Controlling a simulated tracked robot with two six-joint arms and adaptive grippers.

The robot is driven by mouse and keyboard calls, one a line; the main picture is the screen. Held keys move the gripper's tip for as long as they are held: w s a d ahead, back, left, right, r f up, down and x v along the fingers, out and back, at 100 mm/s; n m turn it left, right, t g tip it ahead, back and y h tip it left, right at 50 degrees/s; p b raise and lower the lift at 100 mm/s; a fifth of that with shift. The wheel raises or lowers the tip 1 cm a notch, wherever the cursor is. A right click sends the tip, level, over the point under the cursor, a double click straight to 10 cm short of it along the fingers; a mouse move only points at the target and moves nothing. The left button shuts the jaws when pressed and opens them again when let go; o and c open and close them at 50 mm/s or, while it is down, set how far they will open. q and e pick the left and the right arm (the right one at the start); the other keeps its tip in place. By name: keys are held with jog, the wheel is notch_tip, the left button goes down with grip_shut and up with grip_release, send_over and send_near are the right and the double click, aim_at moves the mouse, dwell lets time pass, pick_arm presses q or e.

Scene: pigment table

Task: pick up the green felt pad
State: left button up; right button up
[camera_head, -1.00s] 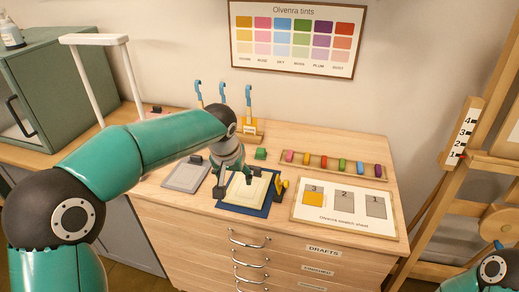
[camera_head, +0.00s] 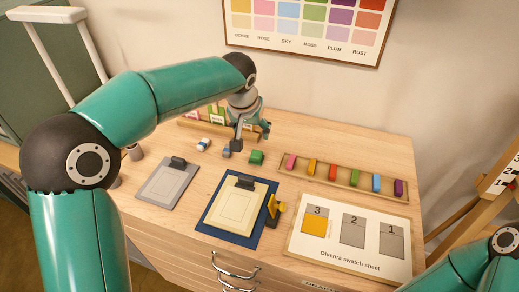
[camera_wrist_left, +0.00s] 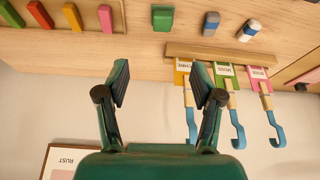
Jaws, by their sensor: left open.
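The green felt pad (camera_head: 257,158) is a small green block on the tabletop, left of the tray of coloured blocks. It also shows upright and clear at the top middle of the left wrist view (camera_wrist_left: 163,18). My left gripper (camera_head: 252,137) is open and empty, just behind the pad in the head view and apart from it. In the left wrist view its two fingers (camera_wrist_left: 162,82) are spread, with the pad beyond the gap between them. My right gripper is out of view; only part of my right arm shows at the bottom right.
Blue-grey (camera_head: 226,151) and white-blue (camera_head: 203,145) blocks lie left of the pad. The block tray (camera_head: 345,180) is on the right.

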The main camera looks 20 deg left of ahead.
pick_arm(q)
jog(key=b, duration=0.4)
send_over(256, 154)
jog(key=s, duration=0.3)
jog(key=f, duration=0.9)
jog(key=shift+w+d+f, duration=0.15)
jog(key=shift+w+d, duration=0.05)
jog(key=shift+w, duration=0.05)
jog(key=shift+b+x, duration=0.6)
jog(key=shift+x, duration=2.65)
jog(key=shift+a, duration=0.1)
jog(key=c, duration=1)
